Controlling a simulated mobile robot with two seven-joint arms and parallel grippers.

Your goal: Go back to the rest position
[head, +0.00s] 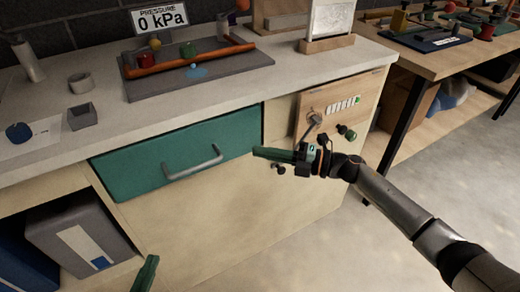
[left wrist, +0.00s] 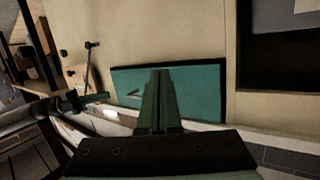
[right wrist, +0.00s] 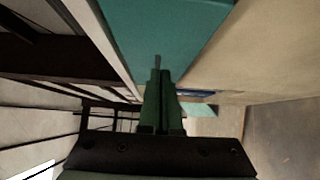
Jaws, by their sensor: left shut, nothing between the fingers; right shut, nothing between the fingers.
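My left gripper (head: 146,274) shows only its green fingertips at the bottom edge of the head view, in front of the lower cabinet. Its fingers are together with nothing between them, as the left wrist view (left wrist: 158,100) also shows. My right gripper (head: 270,154) is in front of the cabinet, near the right end of the teal drawer (head: 130,172), its fingers pointing left. It is shut and empty in the right wrist view (right wrist: 160,95). Neither gripper holds the drawer's metal handle (head: 193,164).
The light counter (head: 95,140) carries a tray with a pressure sign (head: 163,19), a small grey box (head: 82,116) and a ring. A wooden panel (head: 338,103) with a lever and knobs is behind my right gripper. A grey binder (head: 80,235) stands in the open shelf. Floor at right is clear.

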